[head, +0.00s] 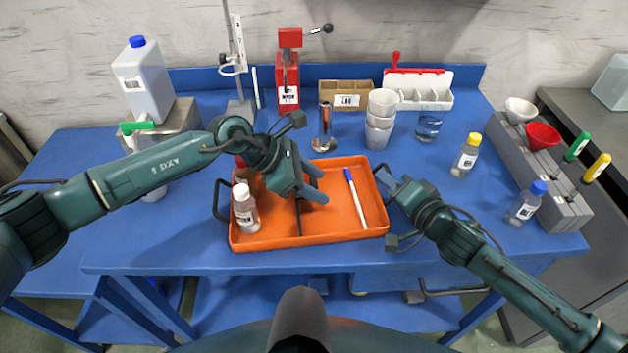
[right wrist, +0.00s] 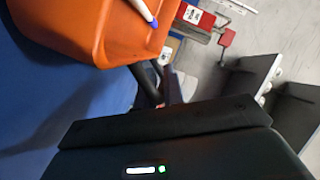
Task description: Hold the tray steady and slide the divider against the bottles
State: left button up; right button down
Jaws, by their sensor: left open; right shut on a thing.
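The orange tray (head: 275,241) lies on the blue table, with dark handles at its left and right ends. A white-capped clear bottle (head: 245,212) stands in its left part. A reddish-brown bottle (head: 241,174) behind it is partly covered by my left arm. The thin dark divider (head: 298,218) runs front to back, right of the bottles and apart from the clear one; its back part is hidden under my left gripper (head: 322,184). That gripper is open above the tray. My right gripper (head: 388,181) is shut on the tray's right handle. The tray also shows in the right wrist view (right wrist: 85,25).
A blue-and-white marker (head: 356,198) lies in the tray's right part. Behind the tray stand a metal cylinder (head: 324,128), stacked cups (head: 380,118) and a red press (head: 289,80). A yellow-capped bottle (head: 466,155) and a grey rack (head: 545,180) are at right. The table's front edge is close.

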aim_at(314, 182)
pick_arm(q)
jog(key=w+v, duration=0.1)
jog(key=v, duration=1.1)
jog(key=shift+s, duration=0.5)
jog(key=shift+r, duration=0.1)
jog(key=shift+d+m, duration=0.3)
jog(key=shift+m, duration=0.1)
jog(key=shift+c, duration=1.4)
jog(key=d+m+y, duration=0.1)
jog(key=m, duration=0.2)
jog(key=d+m+g+y, duration=0.1)
jog(key=d+m, duration=0.1)
jog(key=m, duration=0.1)
jog(key=w+d+r+m+y, duration=0.1)
jog(key=d+m+y, duration=0.1)
jog(key=m, duration=0.1)
jog(key=shift+g, duration=0.3)
jog(key=shift+c, duration=0.4)
notch_tip(314, 182, up, 3)
jog(key=d+m+y, duration=0.3)
jog(key=m+y, duration=0.2)
jog(key=m, duration=0.3)
notch_tip(314, 182, down, 12)
jog(key=shift+r, duration=0.15)
